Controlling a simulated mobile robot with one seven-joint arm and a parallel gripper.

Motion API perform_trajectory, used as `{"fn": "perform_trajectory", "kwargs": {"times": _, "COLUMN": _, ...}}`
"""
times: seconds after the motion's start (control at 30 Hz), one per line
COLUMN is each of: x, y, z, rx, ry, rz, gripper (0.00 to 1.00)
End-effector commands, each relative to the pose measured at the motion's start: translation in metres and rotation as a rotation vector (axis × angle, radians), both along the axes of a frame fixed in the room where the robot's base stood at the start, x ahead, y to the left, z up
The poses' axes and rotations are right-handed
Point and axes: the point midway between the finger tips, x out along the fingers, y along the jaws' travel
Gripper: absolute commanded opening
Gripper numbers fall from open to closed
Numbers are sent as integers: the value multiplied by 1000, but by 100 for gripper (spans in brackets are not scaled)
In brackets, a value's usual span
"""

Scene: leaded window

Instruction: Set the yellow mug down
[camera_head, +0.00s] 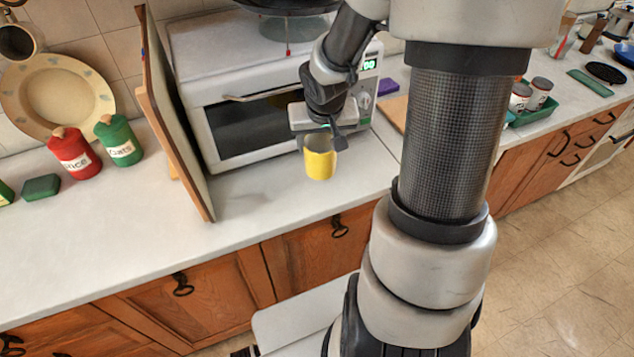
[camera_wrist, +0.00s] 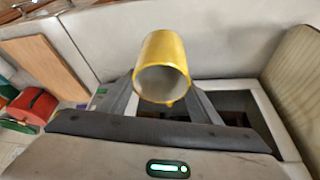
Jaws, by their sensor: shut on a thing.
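The yellow mug (camera_head: 320,164) is in front of the white oven, over the light countertop (camera_head: 262,192). It looks roughly upright in the head view. I cannot tell whether its base touches the counter. My gripper (camera_head: 323,140) is above the mug and shut on it. In the wrist view the mug (camera_wrist: 165,52) sits between the two dark fingers (camera_wrist: 160,98), its round opening turned to the camera. Part of its upper rim is hidden by my gripper in the head view.
The white oven (camera_head: 215,130) stands just behind. An upright wooden board (camera_head: 178,135) is to the left, with the red jar (camera_head: 75,155) and green jar (camera_head: 118,142) beyond it. A wooden board (camera_head: 393,112) lies to the right. Bare counter lies left of the mug.

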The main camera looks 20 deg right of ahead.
Motion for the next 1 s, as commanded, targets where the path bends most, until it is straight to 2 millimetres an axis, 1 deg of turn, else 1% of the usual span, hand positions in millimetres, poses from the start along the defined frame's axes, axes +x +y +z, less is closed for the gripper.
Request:
{"fn": "perform_trajectory", "kwargs": {"times": 0.03, "x": 0, "y": -21, "z": 3, "rx": 3, "ry": -4, "rz": -50, "gripper": 27}}
{"fn": "perform_trajectory", "kwargs": {"times": 0.1, "x": -1, "y": -38, "z": 8, "rx": 10, "ry": -2, "rz": -94, "gripper": 27}}
{"fn": "perform_trajectory", "kwargs": {"times": 0.17, "x": -2, "y": -48, "z": 9, "rx": 15, "ry": 0, "rz": -117, "gripper": 27}}
{"fn": "perform_trajectory", "kwargs": {"times": 0.2, "x": -3, "y": -51, "z": 5, "rx": 17, "ry": 2, "rz": -123, "gripper": 27}}
{"fn": "perform_trajectory", "kwargs": {"times": 0.27, "x": -4, "y": -53, "z": -5, "rx": 20, "ry": 5, "rz": -129, "gripper": 27}}
{"fn": "perform_trajectory", "kwargs": {"times": 0.4, "x": -4, "y": -52, "z": -32, "rx": 20, "ry": 4, "rz": -128, "gripper": 27}}
{"fn": "perform_trajectory", "kwargs": {"times": 0.5, "x": -4, "y": -52, "z": -45, "rx": 19, "ry": 4, "rz": -126, "gripper": 27}}
{"fn": "perform_trajectory", "kwargs": {"times": 0.67, "x": -4, "y": -53, "z": -55, "rx": 19, "ry": 3, "rz": -128, "gripper": 27}}
{"fn": "perform_trajectory", "kwargs": {"times": 0.8, "x": -4, "y": -52, "z": -76, "rx": 18, "ry": 4, "rz": -127, "gripper": 27}}
{"fn": "perform_trajectory", "kwargs": {"times": 0.9, "x": -4, "y": -52, "z": -88, "rx": 18, "ry": 4, "rz": -127, "gripper": 27}}
{"fn": "perform_trajectory", "kwargs": {"times": 1.0, "x": -3, "y": -53, "z": -87, "rx": 19, "ry": 1, "rz": -129, "gripper": 27}}
